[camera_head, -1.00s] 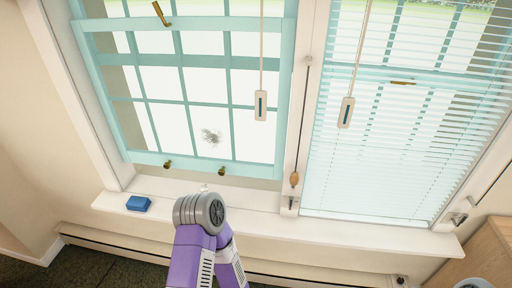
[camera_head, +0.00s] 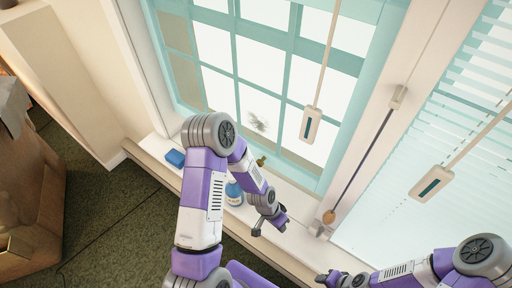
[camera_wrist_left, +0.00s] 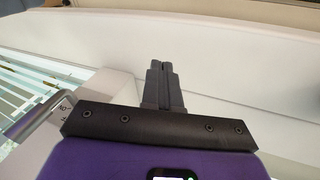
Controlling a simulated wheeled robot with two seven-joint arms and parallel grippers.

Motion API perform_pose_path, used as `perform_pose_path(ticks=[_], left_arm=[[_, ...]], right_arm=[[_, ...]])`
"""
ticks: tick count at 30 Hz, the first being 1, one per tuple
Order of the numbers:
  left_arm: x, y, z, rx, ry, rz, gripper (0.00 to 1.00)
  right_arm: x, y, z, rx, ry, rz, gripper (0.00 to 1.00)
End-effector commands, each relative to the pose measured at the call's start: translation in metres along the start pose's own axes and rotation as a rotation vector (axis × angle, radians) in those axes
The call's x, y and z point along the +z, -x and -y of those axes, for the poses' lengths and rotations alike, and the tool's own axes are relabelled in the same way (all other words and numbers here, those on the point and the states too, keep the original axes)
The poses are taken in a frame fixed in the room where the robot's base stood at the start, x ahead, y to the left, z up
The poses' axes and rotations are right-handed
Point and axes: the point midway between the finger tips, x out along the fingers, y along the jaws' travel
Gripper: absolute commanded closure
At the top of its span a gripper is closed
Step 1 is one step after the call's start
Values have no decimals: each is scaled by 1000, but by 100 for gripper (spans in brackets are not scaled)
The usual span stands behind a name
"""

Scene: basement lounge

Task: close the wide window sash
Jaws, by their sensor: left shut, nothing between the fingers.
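The wide window sash (camera_head: 296,170) has a turquoise frame with a grid of panes, in the left window of the head view. A brass knob (camera_head: 261,161) shows on its lower rail beside my left forearm. The rest of the lower rail is partly hidden by my arm. My left gripper (camera_head: 270,229) is over the sill, below the sash and apart from it. In the left wrist view its fingers (camera_wrist_left: 160,68) are together and empty, in front of a white surface. My right gripper (camera_head: 324,278) is low in the head view, its fingers too small to judge.
A blue sponge (camera_head: 175,158) and a blue-and-white bottle (camera_head: 234,193) stand on the white sill (camera_head: 152,150). Blinds (camera_head: 445,150) cover the right window.

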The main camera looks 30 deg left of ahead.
Motion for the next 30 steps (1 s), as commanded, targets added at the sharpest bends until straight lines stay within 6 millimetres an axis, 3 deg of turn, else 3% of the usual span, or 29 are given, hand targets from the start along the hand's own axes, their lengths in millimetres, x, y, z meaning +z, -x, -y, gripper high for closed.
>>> perform_pose_path(ticks=[1,5,6,12,16,19,22,26,30], left_arm=[[-29,26,17,-18,-134,-23,100],[-79,98,56,-61,-523,-16,100],[-90,124,67,-77,-638,-5,100],[-119,245,105,-143,-1096,80,100],[-120,298,116,-159,-1269,133,100],[-118,320,119,-161,-1344,159,100],[-117,325,121,-159,-1376,171,100],[-116,310,124,-153,-1382,175,100],[-114,282,130,-152,-1381,175,100]], right_arm=[[1,4,1,0,-1,1,57],[1,12,4,0,-1,1,57],[1,14,5,0,-1,1,57],[1,24,9,0,0,0,57],[1,27,10,0,0,0,57],[1,28,10,0,0,0,57],[1,27,10,0,0,0,57],[1,24,9,0,0,0,57],[1,18,7,0,0,0,57]])
